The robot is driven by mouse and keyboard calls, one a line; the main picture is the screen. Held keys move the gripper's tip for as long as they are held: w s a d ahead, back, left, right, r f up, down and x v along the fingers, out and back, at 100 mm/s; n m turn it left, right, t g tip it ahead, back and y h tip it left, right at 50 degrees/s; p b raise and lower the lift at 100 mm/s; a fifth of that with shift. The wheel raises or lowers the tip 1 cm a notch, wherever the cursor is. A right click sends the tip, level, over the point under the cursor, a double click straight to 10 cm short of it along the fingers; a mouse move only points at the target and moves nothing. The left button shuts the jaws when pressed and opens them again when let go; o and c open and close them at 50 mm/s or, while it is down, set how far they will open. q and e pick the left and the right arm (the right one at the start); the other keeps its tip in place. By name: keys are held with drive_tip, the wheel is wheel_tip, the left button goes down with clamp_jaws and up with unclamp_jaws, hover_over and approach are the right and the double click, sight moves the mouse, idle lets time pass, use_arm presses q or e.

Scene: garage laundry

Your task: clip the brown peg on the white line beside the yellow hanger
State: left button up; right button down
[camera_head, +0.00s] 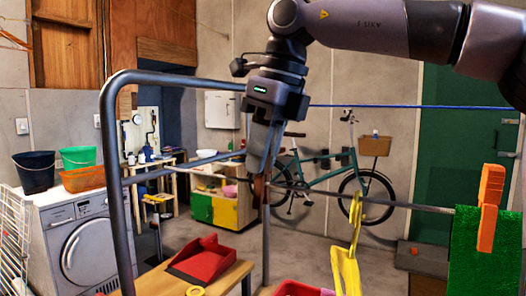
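My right gripper (262,172) comes down from the top, in the middle of the head view, with its fingers closed on a small brown peg (259,190). The peg points down, at about the height of a pale grey-white line (410,206); I cannot tell whether it touches the line. The yellow hanger (355,218) hooks over this line to the right of the peg, with a gap between them. My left gripper is not in view.
An orange peg (490,208) grips a green cloth (484,260) at the right. A blue line (410,107) runs above, from the grey rack frame (115,170). A red dustpan (205,260) lies on a wooden table below, near a red container (298,289).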

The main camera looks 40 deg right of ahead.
drive_tip(key=shift+r+p, duration=1.35)
drive_tip(key=shift+r, duration=0.15)
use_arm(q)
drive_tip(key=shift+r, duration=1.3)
use_arm(e)
drive_tip(key=shift+r, duration=1.25)
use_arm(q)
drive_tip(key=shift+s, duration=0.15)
use_arm(e)
drive_tip(key=shift+r, duration=0.1)
